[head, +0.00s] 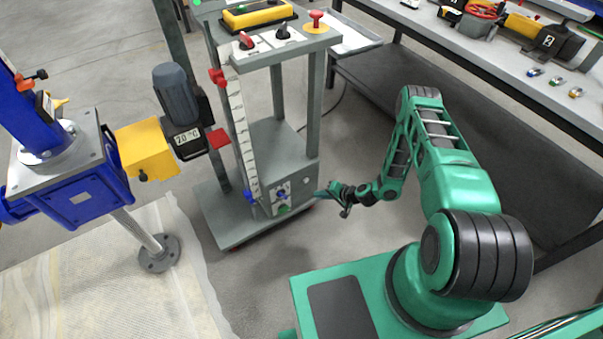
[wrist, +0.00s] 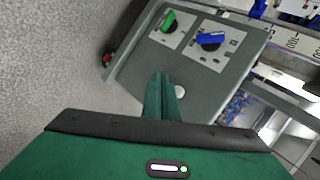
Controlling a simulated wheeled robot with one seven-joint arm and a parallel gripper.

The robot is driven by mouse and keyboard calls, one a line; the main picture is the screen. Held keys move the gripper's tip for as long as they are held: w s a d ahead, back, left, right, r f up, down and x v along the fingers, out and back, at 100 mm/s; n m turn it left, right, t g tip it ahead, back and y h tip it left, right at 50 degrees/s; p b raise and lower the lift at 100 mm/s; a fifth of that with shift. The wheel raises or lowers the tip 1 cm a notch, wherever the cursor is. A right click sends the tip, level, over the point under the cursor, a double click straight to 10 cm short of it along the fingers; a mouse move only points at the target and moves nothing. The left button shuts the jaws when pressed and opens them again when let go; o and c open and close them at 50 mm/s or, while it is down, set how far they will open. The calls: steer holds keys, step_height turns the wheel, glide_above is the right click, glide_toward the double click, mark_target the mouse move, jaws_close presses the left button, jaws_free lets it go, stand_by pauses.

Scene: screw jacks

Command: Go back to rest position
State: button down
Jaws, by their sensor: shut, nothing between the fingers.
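My gripper (head: 325,193) is at the end of my green arm, just right of the low grey control box (head: 296,204) on the trolley. In the wrist view my gripper's fingers (wrist: 162,92) are together with nothing between them. They point toward the panel of the box (wrist: 140,66) and overlap its edge in the picture. I cannot tell whether they touch it. The panel carries a green knob (wrist: 168,20) and a blue knob (wrist: 211,40). A round pale button (wrist: 180,91) shows beside the fingers.
The grey trolley (head: 222,226) has a tall scale (head: 240,130) and switches on top. A blue screw jack (head: 85,190) with a yellow coupling (head: 143,150) and motor (head: 176,95) stands left. A workbench (head: 430,28) runs along the upper right. Floor before the trolley is clear.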

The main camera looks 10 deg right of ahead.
steer(key=w+d+r+n+g+h, duration=0.1)
steer(key=w+d+r+n, duration=0.15)
steer(key=r, duration=0.65)
steer(key=w+d+r+n+g, duration=0.15)
steer(key=d+r, duration=0.25)
steer(key=r, duration=0.5)
steer(key=s+d+r+g+h, duration=0.1)
steer(key=s+d+r, duration=0.15)
steer(key=r, duration=0.45)
steer(key=s+d+r+g+h, duration=0.1)
steer(key=s+d+r, duration=0.15)
steer(key=r, duration=0.45)
steer(key=s+d+r+g+h, duration=0.1)
steer(key=s+d+r, duration=0.15)
steer(key=r, duration=0.55)
steer(key=s+d+r+h, duration=0.2)
steer(key=s+d+r, duration=0.1)
steer(key=s+r, duration=1.1)
steer(key=s+a+r+m+g, duration=0.1)
steer(key=s+r, duration=0.3)
steer(key=s, duration=0.6)
steer(key=s+a+r+m+g, duration=0.1)
steer(key=s+r, duration=0.4)
steer(key=s, duration=0.5)
steer(key=shift+m, duration=0.5)
steer(key=shift+r, duration=0.1)
